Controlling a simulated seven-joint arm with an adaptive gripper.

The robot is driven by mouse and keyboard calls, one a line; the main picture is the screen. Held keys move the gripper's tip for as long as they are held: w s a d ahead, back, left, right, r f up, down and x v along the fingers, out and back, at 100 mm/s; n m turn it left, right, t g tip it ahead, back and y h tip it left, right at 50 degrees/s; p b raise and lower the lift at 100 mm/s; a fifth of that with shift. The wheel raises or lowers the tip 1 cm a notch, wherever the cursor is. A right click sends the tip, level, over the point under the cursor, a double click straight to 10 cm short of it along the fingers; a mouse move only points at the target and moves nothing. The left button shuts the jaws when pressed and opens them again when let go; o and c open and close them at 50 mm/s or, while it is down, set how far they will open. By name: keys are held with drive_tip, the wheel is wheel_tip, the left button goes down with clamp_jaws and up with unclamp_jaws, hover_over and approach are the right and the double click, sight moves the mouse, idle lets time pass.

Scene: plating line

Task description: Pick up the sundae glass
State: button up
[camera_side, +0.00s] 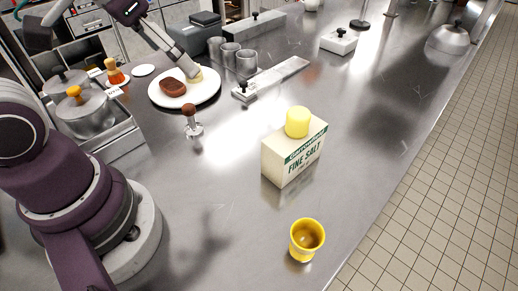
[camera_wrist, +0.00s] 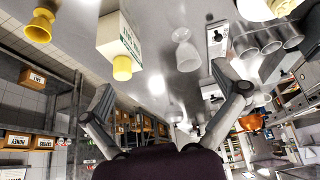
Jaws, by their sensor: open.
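The sundae glass (camera_side: 194,129) stands upright on the steel counter between the plate and the salt box, with a brown rounded shape at its top in the side view. In the wrist view the glass (camera_wrist: 186,52) looks pale and clear, and it shows beyond the fingers, between their directions. My gripper (camera_wrist: 163,77) is open, its two fingers spread with nothing between them. In the side view my gripper (camera_side: 191,70) is at the upper left, over or close to the plate, apart from the glass.
A white plate (camera_side: 160,98) holds a brown patty and a pale yellow item. A salt box (camera_side: 290,157) with a yellow top stands right of the glass. A yellow cup (camera_side: 305,242) is near the front. Counter around the glass is clear.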

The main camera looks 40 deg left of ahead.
drive_tip(key=w+a+m+h, duration=0.1)
drive_tip(key=w+m, duration=0.1)
drive_tip(key=w, duration=0.6)
drive_tip(key=m+h, duration=0.2)
drive_tip(key=m, duration=0.2)
approach(268, 78)
drive_tip(key=s+d+r, duration=0.2)
drive_tip(key=s, duration=0.1)
drive_tip(key=x, duration=1.1)
drive_tip(key=shift+w+a+r, duration=0.1)
drive_tip(key=shift+w+a, duration=0.15)
drive_tip(key=shift+w, duration=0.05)
drive_tip(key=c, duration=1.3)
drive_tip(key=shift+r, duration=0.1)
